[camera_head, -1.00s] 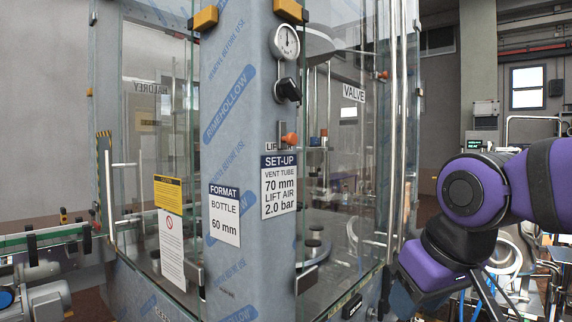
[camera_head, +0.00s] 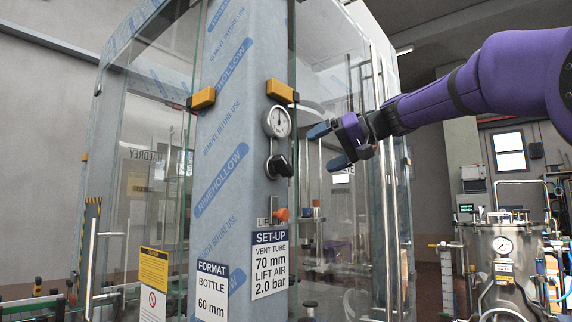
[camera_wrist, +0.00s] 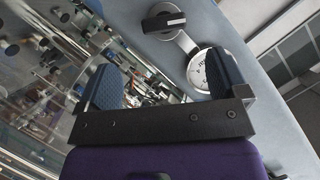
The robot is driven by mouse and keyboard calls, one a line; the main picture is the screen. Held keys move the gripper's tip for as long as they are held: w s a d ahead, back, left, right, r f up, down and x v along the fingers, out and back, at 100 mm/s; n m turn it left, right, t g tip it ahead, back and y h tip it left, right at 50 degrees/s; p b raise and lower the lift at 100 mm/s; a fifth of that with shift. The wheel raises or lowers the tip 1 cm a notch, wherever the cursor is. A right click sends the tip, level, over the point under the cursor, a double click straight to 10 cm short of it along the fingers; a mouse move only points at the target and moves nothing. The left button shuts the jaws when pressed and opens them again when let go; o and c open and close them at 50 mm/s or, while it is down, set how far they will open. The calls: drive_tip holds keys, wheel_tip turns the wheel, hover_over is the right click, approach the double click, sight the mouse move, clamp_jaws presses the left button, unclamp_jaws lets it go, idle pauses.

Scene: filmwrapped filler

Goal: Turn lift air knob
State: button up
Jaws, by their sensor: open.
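The black lift air knob (camera_head: 279,166) sits on the grey film-wrapped column, just below a round white pressure gauge (camera_head: 277,122). In the wrist view the knob (camera_wrist: 163,21) is at the top, beyond the fingertips, with the gauge (camera_wrist: 203,70) to its lower right, partly behind the right finger. My gripper (camera_head: 328,146) is open and empty, with blue finger pads, to the right of the gauge and knob in the head view. It also shows in the wrist view (camera_wrist: 166,80). I see no contact with the knob.
A set-up sign (camera_head: 270,264) reads lift air 2.0 bar. An orange knob (camera_head: 281,214) sits below the black one. Yellow-orange blocks (camera_head: 280,91) jut out above the gauge. Glass panels and a vertical handle rail (camera_head: 384,150) stand near my arm.

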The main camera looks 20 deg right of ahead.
sight(287, 163)
drive_tip(key=x, duration=0.7)
drive_tip(key=r+x, duration=0.1)
drive_tip(key=x, duration=0.2)
drive_tip(key=shift+w+a, duration=0.2)
drive_tip(key=shift+w, duration=0.35)
drive_tip(key=shift+c, duration=0.2)
drive_tip(key=c, duration=0.9)
